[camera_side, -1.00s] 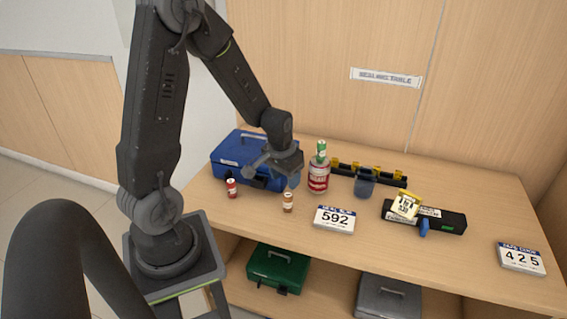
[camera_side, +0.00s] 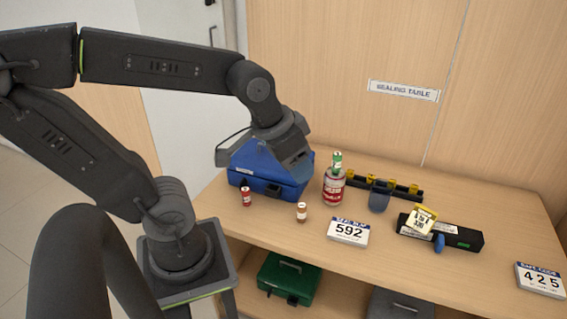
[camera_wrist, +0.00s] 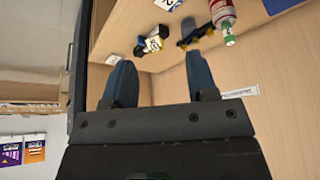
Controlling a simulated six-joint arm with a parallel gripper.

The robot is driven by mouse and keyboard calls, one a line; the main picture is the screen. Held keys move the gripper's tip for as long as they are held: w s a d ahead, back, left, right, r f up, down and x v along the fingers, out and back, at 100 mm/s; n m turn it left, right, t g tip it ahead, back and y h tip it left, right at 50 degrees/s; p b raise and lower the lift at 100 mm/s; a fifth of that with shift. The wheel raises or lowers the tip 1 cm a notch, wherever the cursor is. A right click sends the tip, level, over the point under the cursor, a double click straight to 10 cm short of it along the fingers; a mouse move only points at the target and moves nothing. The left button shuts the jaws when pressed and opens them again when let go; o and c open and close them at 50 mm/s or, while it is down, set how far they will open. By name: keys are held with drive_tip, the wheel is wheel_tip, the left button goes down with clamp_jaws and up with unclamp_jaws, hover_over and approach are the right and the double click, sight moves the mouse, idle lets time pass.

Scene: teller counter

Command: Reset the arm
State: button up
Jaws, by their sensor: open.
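My gripper (camera_side: 293,165) is above the left part of the wooden counter, in front of the blue case (camera_side: 258,182) and hiding part of it. In the wrist view my gripper (camera_wrist: 160,80) shows two blue fingers spread wide apart with nothing between them. The fingers touch no object there. My arm reaches in from the left, its upper links bent over the counter's left side.
Near my gripper stand a red-labelled bottle (camera_side: 333,189), a small red can (camera_side: 246,196) and a small brown bottle (camera_side: 301,212). A dark cup (camera_side: 379,197), a black rack (camera_side: 405,193), a 592 card (camera_side: 349,231), a black device (camera_side: 462,237) and a 425 card (camera_side: 540,279) lie rightward.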

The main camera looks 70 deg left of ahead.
drive_tip(key=s, duration=0.1)
drive_tip(key=s+d+r, duration=0.1)
drive_tip(key=s+d, duration=0.1)
drive_tip(key=shift+r+m+t, duration=0.25)
drive_tip(key=shift+m+t, duration=0.05)
drive_tip(key=shift+m, duration=0.1)
